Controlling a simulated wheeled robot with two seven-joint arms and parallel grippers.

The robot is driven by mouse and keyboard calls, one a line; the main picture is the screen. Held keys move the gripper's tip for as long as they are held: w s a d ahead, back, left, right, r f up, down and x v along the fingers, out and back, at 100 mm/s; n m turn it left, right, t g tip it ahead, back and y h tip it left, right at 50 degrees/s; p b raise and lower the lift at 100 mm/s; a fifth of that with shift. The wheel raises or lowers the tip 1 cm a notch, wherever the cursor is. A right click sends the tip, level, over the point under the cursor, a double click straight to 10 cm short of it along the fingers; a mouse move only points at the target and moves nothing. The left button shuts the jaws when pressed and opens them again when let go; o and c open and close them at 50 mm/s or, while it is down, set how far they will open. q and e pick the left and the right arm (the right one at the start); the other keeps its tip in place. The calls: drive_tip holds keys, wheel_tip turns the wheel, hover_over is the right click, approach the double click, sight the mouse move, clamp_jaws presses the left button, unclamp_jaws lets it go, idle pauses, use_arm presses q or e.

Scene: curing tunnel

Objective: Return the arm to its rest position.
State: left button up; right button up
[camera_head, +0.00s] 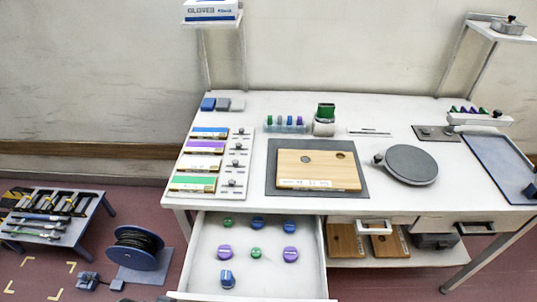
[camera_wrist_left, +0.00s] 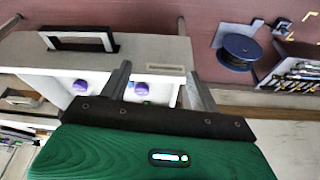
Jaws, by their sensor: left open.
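Neither arm shows in the head view. In the left wrist view my left gripper (camera_wrist_left: 157,78) is open, with its two dark fingers spread and nothing visible between them. Beyond the fingers is the pulled-out drawer, with purple knobs (camera_wrist_left: 141,88) in it and a dark handle (camera_wrist_left: 78,41) on its front. I cannot tell how far the fingers are from the drawer. My right gripper is in neither view.
The open drawer (camera_head: 211,276) juts out from the workbench (camera_head: 390,112) and holds several green, blue and purple knobs. A wooden board (camera_head: 318,170) and a round grey plate (camera_head: 410,165) are on the bench. A cable reel (camera_head: 136,247) and a low tool rack (camera_head: 48,217) stand at left.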

use_arm(q)
wheel_tip(320, 180, down, 31)
drive_tip(key=s+a+g, duration=0.1)
drive_tip(key=s+g, duration=0.1)
drive_tip(key=s+a+f, duration=0.2)
drive_tip(key=s+f, duration=0.7)
drive_tip(key=f, duration=0.1)
drive_tip(key=s+a+f, duration=0.2)
drive_tip(key=s+f, duration=0.7)
drive_tip(key=s, duration=0.1)
drive_tip(key=shift+f+g+y, duration=0.4)
